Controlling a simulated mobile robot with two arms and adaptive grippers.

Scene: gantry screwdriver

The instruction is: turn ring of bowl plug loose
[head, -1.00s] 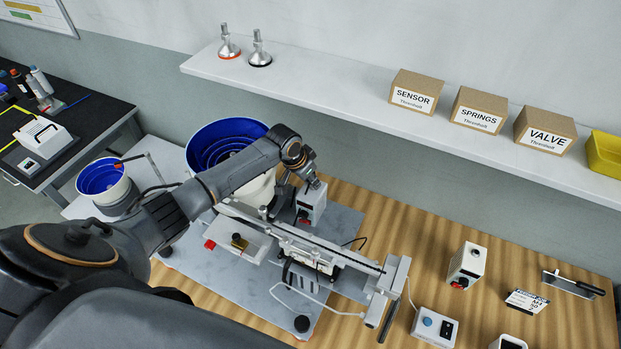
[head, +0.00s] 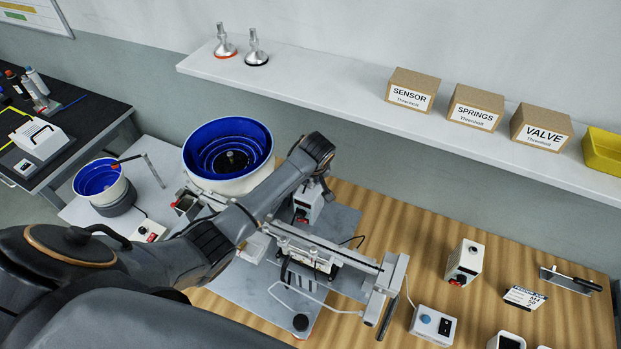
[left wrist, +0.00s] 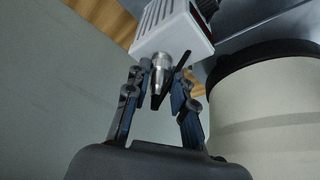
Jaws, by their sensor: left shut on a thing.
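The silver metal ring of the plug (left wrist: 158,66) sticks out of a white vented control box (left wrist: 173,32), with a black cable end below it. My left gripper (left wrist: 158,88) has its two dark fingers on either side of this plug and is shut on the ring. In the head view, the white box (head: 308,206) with a red switch stands beside the large blue-lined bowl (head: 228,153). My left gripper (head: 326,192) is at the box's back right side there, and the plug is hidden. My right gripper is not in view.
A linear rail (head: 330,252) on a grey plate lies in front of the box. A small blue bowl (head: 100,180) stands at the left. A shelf (head: 350,108) with boxes runs along the wall.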

